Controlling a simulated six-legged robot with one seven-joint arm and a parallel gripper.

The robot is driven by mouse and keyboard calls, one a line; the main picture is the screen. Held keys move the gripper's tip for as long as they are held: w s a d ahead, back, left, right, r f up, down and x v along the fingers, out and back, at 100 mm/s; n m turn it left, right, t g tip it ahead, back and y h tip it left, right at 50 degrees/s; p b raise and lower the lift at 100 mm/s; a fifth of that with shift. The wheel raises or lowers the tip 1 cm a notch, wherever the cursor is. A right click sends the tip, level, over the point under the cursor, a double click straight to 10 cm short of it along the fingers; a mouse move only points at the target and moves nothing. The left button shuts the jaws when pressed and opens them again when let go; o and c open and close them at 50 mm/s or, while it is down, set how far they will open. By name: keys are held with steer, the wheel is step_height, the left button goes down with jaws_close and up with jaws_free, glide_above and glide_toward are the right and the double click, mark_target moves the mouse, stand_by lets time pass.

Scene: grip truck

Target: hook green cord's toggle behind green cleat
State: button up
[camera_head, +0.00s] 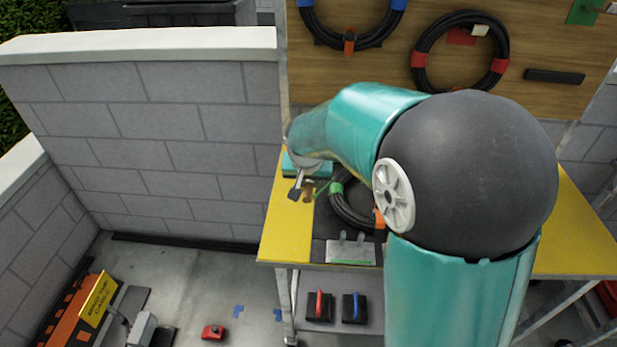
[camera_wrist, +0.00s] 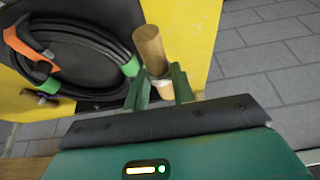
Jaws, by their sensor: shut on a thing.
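The wooden toggle (camera_wrist: 150,45) stands up between the green fingers of my gripper (camera_wrist: 160,88), which is shut on it. In the head view my gripper (camera_head: 303,187) holds the brown toggle (camera_head: 308,190) over the left yellow part of the table. A thin green cord (camera_head: 322,187) runs right from the toggle towards the green-banded black cable coil (camera_head: 352,212), partly hidden by my arm. A grey plate with two small upright posts and a green edge (camera_head: 351,250) is at the table's front; I cannot tell if this is the green cleat.
The coil (camera_wrist: 75,50) has green bands and an orange strap (camera_wrist: 28,47) in the wrist view. Two coils hang on the wooden board (camera_head: 330,70), with a green plate (camera_head: 583,11) at its upper right. A block wall (camera_head: 170,140) stands left of the table.

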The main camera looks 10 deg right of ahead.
steer(key=shift+w+f, duration=0.2)
steer(key=shift+w, duration=0.35)
steer(key=shift+s, duration=0.15)
steer(key=s+d+m+g+h, duration=0.1)
steer(key=s+d+m+g, duration=0.1)
steer(key=s+m, duration=0.6)
steer(key=s+d+m+g+h, duration=0.2)
steer(key=s+d+m, duration=0.3)
steer(key=s+m, duration=0.3)
steer(key=shift+s+d+m+g, duration=0.3)
steer(key=shift+m+g, duration=0.4)
steer(key=shift+m, duration=0.3)
steer(key=shift+w+a, duration=0.1)
